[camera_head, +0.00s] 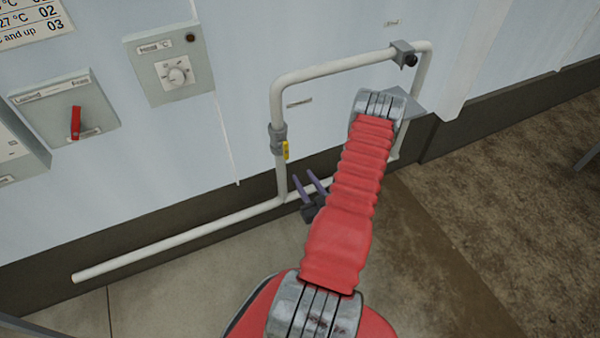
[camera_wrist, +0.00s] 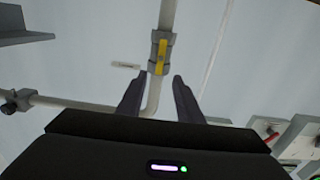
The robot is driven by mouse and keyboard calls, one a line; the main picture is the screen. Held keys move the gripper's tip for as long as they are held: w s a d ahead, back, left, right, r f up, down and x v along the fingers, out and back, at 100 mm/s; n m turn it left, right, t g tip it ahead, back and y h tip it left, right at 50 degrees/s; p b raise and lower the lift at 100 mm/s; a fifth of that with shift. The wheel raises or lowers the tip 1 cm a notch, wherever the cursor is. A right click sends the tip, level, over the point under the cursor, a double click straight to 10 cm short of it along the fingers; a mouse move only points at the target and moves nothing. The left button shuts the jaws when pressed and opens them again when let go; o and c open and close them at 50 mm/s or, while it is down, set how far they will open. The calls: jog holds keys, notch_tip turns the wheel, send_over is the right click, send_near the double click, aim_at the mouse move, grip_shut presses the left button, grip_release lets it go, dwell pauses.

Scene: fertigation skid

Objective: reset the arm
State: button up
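My arm reaches out over the floor toward the wall in the head view. My gripper (camera_head: 307,181) is open and empty, just below and right of a valve with a yellow handle (camera_head: 285,150) on the white pipe. In the wrist view the two dark fingers of my gripper (camera_wrist: 160,86) stand apart, with nothing held between them. The valve's yellow handle (camera_wrist: 162,52) lies along the pipe, a little beyond the fingertips. I see no contact between fingers and valve.
White pipework (camera_head: 340,68) loops along the wall, with a grey fitting (camera_head: 404,54) at upper right. Left are a dial box (camera_head: 170,68) and a panel with a red lever (camera_head: 76,122). A low pipe (camera_head: 170,245) runs left. Floor at right is clear.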

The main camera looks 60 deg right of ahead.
jog(key=shift+s+a, duration=0.25)
jog(key=shift+s, duration=0.2)
dwell(0.4)
jog(key=s+a+f+g+y, duration=0.2)
jog(key=s+f+g+y, duration=0.1)
jog(key=f+g, duration=0.3)
jog(key=s+a+f+g+y, duration=0.2)
jog(key=s+f+g+y, duration=0.15)
jog(key=f, duration=0.45)
jog(key=w+a+r+g+y, duration=0.1)
jog(key=a+r+g, duration=0.15)
jog(key=r, duration=0.65)
jog(key=w+a+r+g, duration=0.2)
jog(key=a+r, duration=0.2)
jog(key=r, duration=0.4)
jog(key=w+a+r+g+y, duration=0.15)
jog(key=a+r, duration=0.25)
jog(key=r, duration=0.5)
jog(key=w+a+r+n+t, duration=0.2)
jog(key=a+r+n+t, duration=0.3)
jog(key=a+r, duration=2)
jog(key=shift+a+r+n+t, duration=0.4)
jog(key=shift+a+n, duration=0.1)
jog(key=shift+a, duration=0.1)
